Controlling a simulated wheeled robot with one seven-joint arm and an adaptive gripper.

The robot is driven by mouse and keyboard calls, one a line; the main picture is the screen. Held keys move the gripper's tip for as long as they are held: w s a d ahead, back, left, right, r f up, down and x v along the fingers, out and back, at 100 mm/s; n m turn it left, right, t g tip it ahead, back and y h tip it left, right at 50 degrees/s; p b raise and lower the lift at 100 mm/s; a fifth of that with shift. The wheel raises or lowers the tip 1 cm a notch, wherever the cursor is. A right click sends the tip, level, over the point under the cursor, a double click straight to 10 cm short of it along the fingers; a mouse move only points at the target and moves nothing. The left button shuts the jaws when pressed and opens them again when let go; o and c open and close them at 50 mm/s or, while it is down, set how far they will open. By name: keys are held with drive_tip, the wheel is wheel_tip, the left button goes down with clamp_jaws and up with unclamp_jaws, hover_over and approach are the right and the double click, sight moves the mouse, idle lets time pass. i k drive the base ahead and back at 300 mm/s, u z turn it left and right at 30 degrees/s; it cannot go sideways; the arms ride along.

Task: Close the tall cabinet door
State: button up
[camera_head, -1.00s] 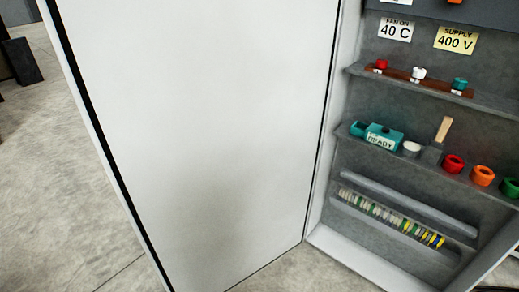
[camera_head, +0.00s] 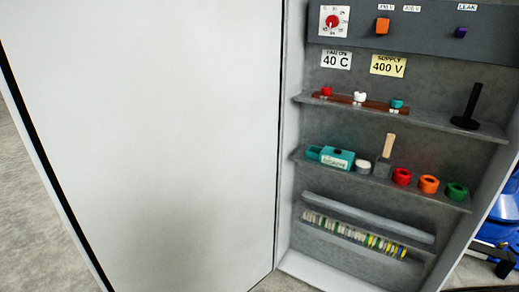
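The tall cabinet door (camera_head: 150,140) is a large white panel with a dark seal along its edges. It stands wide open and fills the left half of the head view. Its hinge side meets the left wall of the tall cabinet (camera_head: 292,150). The cabinet's grey inside is in full view on the right. The door's free edge runs down the far left of the picture. No handle shows on the face I see. My gripper is not in view.
Inside the cabinet, an upper shelf (camera_head: 430,117) and a lower shelf (camera_head: 425,196) carry small parts, including a red ring (camera_head: 402,176) and a teal box (camera_head: 337,160). A blue object (camera_head: 503,222) stands on the floor at right. Bare floor (camera_head: 25,190) shows at left.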

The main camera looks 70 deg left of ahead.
sight(151, 129)
drive_tip(key=z, duration=1.4)
drive_tip(key=k, duration=1.7)
drive_tip(key=z, duration=0.35)
drive_tip(key=k, duration=1.55)
drive_tip(key=u, duration=0.6)
